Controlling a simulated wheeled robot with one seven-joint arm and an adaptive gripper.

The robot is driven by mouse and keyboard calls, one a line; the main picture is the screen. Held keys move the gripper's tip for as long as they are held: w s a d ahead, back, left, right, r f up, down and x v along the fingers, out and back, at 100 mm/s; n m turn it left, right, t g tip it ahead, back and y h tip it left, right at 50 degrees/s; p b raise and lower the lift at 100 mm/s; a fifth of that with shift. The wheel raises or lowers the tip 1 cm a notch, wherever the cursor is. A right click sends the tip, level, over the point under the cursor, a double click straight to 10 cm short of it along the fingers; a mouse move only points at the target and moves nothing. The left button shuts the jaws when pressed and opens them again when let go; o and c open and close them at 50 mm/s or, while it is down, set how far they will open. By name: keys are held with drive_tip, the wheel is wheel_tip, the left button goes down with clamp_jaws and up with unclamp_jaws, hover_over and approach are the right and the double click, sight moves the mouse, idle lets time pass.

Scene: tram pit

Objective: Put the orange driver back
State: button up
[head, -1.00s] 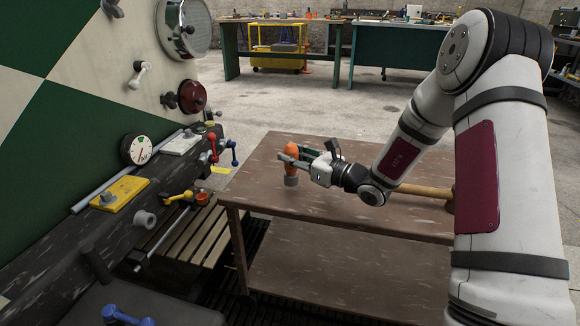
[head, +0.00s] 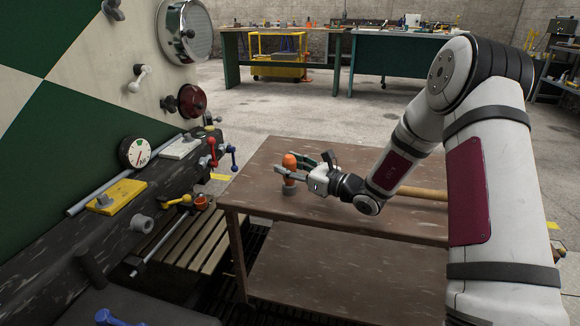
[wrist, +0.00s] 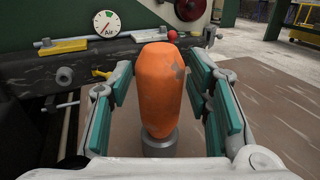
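The orange driver (head: 289,160) stands upright near the left end of the brown table (head: 380,228), its fat orange handle above a grey round base (head: 289,190). In the wrist view the orange handle (wrist: 160,88) fills the middle, with the grey part (wrist: 159,143) below it. My gripper (head: 291,167) comes in from the right, its fingers on either side of the handle. In the wrist view my gripper (wrist: 162,95) is open, with green pads left and right and narrow gaps beside the handle. Any shaft of the driver is hidden.
A wooden stick (head: 420,194) lies on the table to the right. At the left stands a dark beam with an air gauge (head: 134,151), a yellow plate (head: 117,197), a yellow lever (head: 178,201) and red and blue handles. A slatted bench (head: 190,242) is below. The front tabletop is clear.

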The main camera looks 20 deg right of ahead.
idle(0.3)
drive_tip(key=p+v, duration=0.1)
drive_tip(key=v, duration=0.3)
drive_tip(key=p+v, duration=0.2)
drive_tip(key=v, duration=0.3)
drive_tip(key=p+v, duration=0.1)
drive_tip(key=v, duration=0.3)
drive_tip(key=shift+s+d+f+p, duration=0.1)
drive_tip(key=shift+s+f+p, duration=0.2)
drive_tip(key=shift+s+f, duration=0.1)
drive_tip(key=s+a+r+n+g+y, duration=0.4)
drive_tip(key=s+a+r+n+g, duration=0.8)
drive_tip(key=a, duration=0.4)
drive_tip(key=s+a+r+n+g+h, duration=0.1)
drive_tip(key=s+a+n+g+h, duration=0.2)
drive_tip(key=s, duration=0.5)
drive_tip(key=s+r+n+g+h, duration=0.1)
drive_tip(key=s+r+n+h, duration=0.1)
drive_tip(key=s+n, duration=0.45)
drive_tip(key=s+d+n+t+h, duration=0.1)
drive_tip(key=s+d+n+h, duration=0.2)
drive_tip(key=s+d+h, duration=0.2)
drive_tip(key=s+d+n+t+h, duration=0.1)
drive_tip(key=s+d+n+h, duration=0.2)
drive_tip(key=s, duration=0.7)
drive_tip(key=d+h, duration=0.2)
drive_tip(key=shift+d+f, duration=0.2)
drive_tip(key=shift+d, duration=0.15)
drive_tip(key=shift+r+n, duration=0.1)
drive_tip(key=shift+n, duration=0.15)
